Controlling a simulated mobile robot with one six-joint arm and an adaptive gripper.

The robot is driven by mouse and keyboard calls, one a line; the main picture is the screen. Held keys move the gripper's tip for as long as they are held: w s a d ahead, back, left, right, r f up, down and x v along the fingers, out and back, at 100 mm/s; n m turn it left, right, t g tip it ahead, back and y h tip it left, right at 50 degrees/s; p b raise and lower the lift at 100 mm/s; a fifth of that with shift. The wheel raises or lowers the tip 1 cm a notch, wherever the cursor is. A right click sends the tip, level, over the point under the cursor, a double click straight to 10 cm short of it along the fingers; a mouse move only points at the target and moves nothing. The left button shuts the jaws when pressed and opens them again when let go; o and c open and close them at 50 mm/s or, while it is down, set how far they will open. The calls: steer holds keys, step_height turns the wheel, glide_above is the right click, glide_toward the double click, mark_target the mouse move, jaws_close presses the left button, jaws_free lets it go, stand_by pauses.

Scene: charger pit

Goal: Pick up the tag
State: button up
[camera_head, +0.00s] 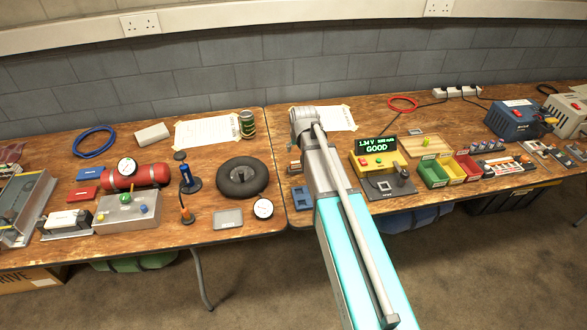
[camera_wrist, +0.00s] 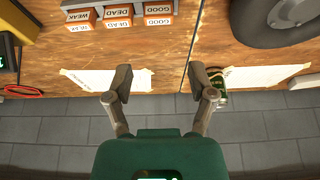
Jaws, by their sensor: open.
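Several orange blocks with white label faces stand in a rack at the top of the wrist view. Their labels read upside down: a WEAK tag (camera_wrist: 80,27), a DEAD tag (camera_wrist: 118,24) and a GOOD tag (camera_wrist: 158,21) face the camera. My gripper (camera_wrist: 160,74) is open, with its two fingers wide apart and nothing between them. In this view the fingers lie below the rack, over the table's wall-side edge, apart from the tags. In the head view my arm covers the gripper and most of the rack.
A green can (camera_wrist: 220,78) shows beside the right finger. A black tyre (camera_wrist: 285,20) lies at upper right. A paper sheet (camera_wrist: 85,78) is taped near the wall edge. The battery tester (camera_head: 378,160) and coloured bins (camera_head: 433,173) stand right of my arm.

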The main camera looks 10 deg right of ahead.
mark_target(296, 162)
steer(key=shift+b+x, duration=3.15)
steer(key=shift+x, duration=0.65)
steer(key=shift+b+x, duration=2.45)
steer(key=shift+x, duration=0.1)
steer(key=shift+s+d, duration=0.1)
steer(key=c, duration=0.5)
